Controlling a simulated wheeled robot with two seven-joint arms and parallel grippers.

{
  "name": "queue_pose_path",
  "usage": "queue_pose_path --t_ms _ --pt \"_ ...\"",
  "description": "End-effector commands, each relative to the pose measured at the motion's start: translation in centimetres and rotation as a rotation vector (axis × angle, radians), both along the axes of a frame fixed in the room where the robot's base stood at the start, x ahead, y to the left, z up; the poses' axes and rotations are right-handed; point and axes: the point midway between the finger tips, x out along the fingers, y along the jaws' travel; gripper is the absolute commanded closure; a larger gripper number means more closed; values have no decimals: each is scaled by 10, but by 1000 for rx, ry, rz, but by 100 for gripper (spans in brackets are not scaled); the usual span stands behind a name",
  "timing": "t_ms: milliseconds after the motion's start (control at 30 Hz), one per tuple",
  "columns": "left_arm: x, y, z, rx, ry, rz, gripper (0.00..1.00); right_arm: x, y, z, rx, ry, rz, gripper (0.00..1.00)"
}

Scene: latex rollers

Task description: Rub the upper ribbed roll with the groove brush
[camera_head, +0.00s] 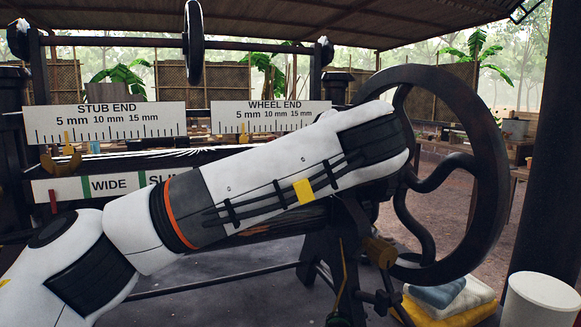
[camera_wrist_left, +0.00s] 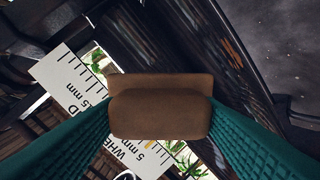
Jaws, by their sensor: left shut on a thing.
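The groove brush (camera_wrist_left: 160,113) shows in the left wrist view as a brown block with a rounded back; its bristles are hidden. My left gripper (camera_wrist_left: 160,125) is shut on it, with a green ribbed pad on either side. A dark ribbed roll (camera_wrist_left: 205,45) runs diagonally behind the brush. I cannot tell whether the brush touches it. In the head view my left arm crosses the rollers and hides its gripper, the brush and much of the rolls. A dark roll (camera_head: 285,220) shows below the arm. My right gripper is not in view.
A large black handwheel (camera_head: 490,150) stands right of the rollers. Ruler signs for the stub end (camera_head: 105,118) and wheel end (camera_head: 270,115) stand behind the arm. Folded towels (camera_head: 450,298) and a white cylinder (camera_head: 541,300) are at the lower right, beside a dark post (camera_head: 550,170).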

Motion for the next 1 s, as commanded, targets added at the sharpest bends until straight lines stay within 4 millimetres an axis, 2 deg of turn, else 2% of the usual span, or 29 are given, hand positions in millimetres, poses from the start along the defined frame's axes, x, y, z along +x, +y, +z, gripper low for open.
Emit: queue_pose_path --t_ms 33,367,700,1000 --pt "-1 -1 -3 0 -2 -1 70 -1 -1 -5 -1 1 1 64" --pt "-3 -2 -5 0 -1 -2 70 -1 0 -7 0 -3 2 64" --pt "-26 -12 -2 0 -1 -2 70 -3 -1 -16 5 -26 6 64" --pt "-28 -12 0 0 0 -1 70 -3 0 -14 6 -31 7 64"
